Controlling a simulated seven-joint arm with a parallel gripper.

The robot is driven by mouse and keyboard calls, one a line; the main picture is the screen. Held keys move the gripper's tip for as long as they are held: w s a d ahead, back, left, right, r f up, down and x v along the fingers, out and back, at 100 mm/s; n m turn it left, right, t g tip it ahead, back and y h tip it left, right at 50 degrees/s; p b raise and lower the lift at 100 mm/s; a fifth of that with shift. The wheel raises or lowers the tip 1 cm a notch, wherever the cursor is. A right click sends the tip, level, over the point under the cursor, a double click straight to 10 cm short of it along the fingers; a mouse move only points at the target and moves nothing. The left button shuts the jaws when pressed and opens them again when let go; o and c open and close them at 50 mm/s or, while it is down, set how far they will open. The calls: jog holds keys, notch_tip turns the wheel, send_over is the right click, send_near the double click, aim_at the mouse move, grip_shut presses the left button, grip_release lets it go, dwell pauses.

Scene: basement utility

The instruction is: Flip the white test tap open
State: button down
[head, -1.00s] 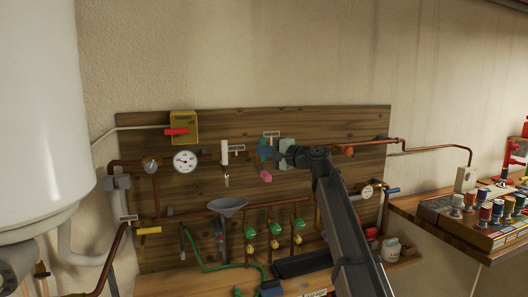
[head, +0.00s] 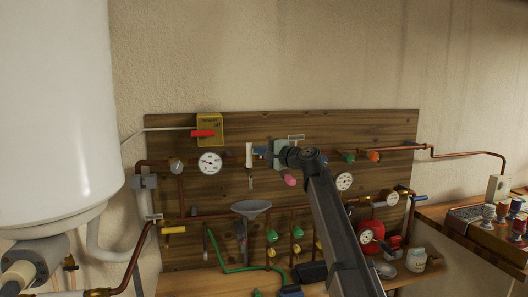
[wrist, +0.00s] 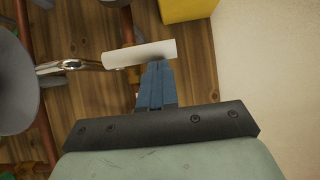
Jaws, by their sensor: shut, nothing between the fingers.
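The white test tap (head: 249,155) is on the wooden board, right of the round gauge, with its white lever upright and a metal spout below. In the wrist view the white lever (wrist: 140,54) lies across the picture, with the chrome spout (wrist: 80,65) running left from it. My gripper (head: 259,151) is at the right side of the lever. Its blue fingers (wrist: 157,66) are shut together and empty, with the tips right at the lever's lower edge in the wrist view. I cannot tell whether they touch it.
A yellow box (head: 209,130) with a red lever is up and left of the tap. A grey funnel (head: 251,208) is below it, and a pink handle (head: 290,180) sticks out to the lower right. Copper pipes and several green-handled valves fill the lower board.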

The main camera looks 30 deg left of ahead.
aim_at(250, 147)
jog(key=shift+s+a+r+n+h, duration=0.2)
jog(key=shift+n+h, duration=0.1)
jog(key=shift+n, duration=0.1)
dwell(0.3)
jog(key=n+h, duration=0.1)
jog(key=s+a+r+n+h, duration=0.1)
jog(key=n, duration=0.1)
jog(key=shift+s+a, duration=0.25)
jog(key=shift+a, duration=0.05)
jog(key=s+a+f+n+t+h, duration=0.3)
jog(key=s+a+n+t+h, duration=0.1)
jog(key=n+h, duration=0.2)
jog(key=shift+s+a+n+h, duration=0.15)
jog(key=shift+s+n+h, duration=0.15)
jog(key=shift+n, duration=0.2)
jog(key=shift+a+f, duration=0.1)
jog(key=shift+f, duration=0.1)
dwell(0.6)
